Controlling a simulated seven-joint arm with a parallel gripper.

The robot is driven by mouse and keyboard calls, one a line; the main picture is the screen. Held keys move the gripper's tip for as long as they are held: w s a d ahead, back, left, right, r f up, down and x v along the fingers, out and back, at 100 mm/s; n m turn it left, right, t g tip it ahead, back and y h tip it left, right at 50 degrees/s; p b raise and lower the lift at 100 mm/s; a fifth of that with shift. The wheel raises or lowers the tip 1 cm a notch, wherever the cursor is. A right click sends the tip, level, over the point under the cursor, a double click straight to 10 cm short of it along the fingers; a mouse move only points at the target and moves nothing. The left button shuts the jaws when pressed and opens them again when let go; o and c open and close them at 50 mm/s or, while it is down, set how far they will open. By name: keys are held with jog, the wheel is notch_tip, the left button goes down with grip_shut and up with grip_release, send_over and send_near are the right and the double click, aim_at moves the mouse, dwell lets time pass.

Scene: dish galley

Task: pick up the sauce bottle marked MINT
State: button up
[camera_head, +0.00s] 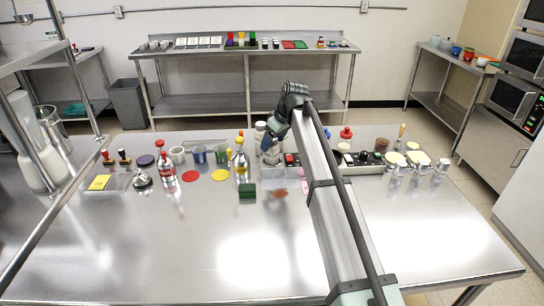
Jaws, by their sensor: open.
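Small bottles stand on the steel table, and I cannot read the marking MINT on any of them. One bottle (167,170) has a red top and a red and clear body, left of centre. Another bottle (241,167) has a yellow top and a pale body, near the centre. A red-topped container (346,135) stands farther right, partly behind other items. My gripper (269,155) points down over the back middle of the table, right of the yellow-topped bottle. It is open, small in view, and no held object shows. Part of the area behind my arm is hidden.
A shelf frame stands left. The table's front (150,255) is clear.

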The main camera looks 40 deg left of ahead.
aim_at(272, 146)
jog(key=shift+x, duration=1.85)
jog(key=shift+w+d, duration=0.15)
jog(key=shift+w, duration=0.05)
jog(key=c, duration=1.2)
